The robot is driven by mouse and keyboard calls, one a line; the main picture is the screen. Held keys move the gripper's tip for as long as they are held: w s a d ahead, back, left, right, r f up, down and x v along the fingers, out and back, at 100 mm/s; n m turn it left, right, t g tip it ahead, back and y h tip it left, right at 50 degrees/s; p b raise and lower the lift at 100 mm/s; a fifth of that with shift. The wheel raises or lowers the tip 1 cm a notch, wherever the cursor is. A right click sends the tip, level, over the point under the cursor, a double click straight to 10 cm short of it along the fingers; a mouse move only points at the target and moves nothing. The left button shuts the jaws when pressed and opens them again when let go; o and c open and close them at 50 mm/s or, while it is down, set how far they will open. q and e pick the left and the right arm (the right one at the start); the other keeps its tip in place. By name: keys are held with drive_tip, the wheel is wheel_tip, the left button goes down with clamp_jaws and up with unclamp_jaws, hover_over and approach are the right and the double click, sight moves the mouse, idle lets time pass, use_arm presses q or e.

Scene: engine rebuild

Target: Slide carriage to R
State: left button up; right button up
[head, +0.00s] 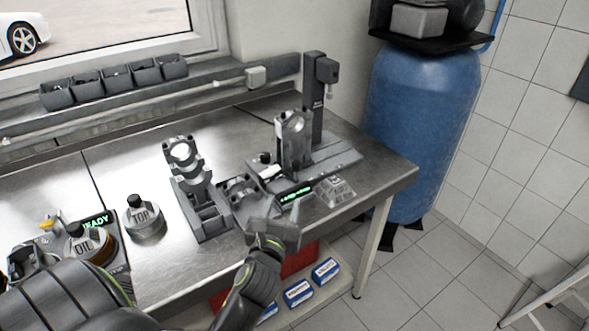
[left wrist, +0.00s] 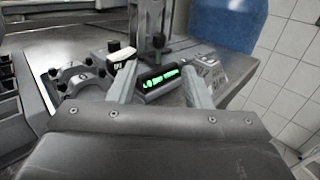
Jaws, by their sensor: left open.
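A grey measuring station (head: 340,160) stands at the bench's right end, with a dark column and an upright holder (head: 292,140). A small black-knobbed part (head: 265,158) sits at its left side; a black knob also shows in the left wrist view (left wrist: 113,46). I cannot tell for sure which part is the carriage, and no R mark is legible. A green-lit display (head: 296,192) lies at the station's front. My left gripper (head: 273,224) is open and empty in front of it. The display shows between its fingers in the left wrist view (left wrist: 160,78). My right gripper is out of view.
Grey bearing-cap parts (head: 240,190) and a stepped rack (head: 205,215) stand left of the station. A blue tank (head: 420,130) stands beyond the bench.

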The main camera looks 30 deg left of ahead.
use_arm(q)
approach(295, 167)
drive_tip(key=x, duration=0.4)
drive_tip(key=shift+w, duration=0.2)
drive_tip(key=x, duration=0.3)
drive_tip(key=shift+w+a+f, duration=0.1)
drive_tip(key=shift+w+a, duration=0.05)
drive_tip(key=shift+w, duration=0.15)
drive_tip(key=shift+w+a, duration=0.15)
drive_tip(key=shift+w, duration=0.2)
drive_tip(key=shift+c, duration=0.8)
clamp_jaws()
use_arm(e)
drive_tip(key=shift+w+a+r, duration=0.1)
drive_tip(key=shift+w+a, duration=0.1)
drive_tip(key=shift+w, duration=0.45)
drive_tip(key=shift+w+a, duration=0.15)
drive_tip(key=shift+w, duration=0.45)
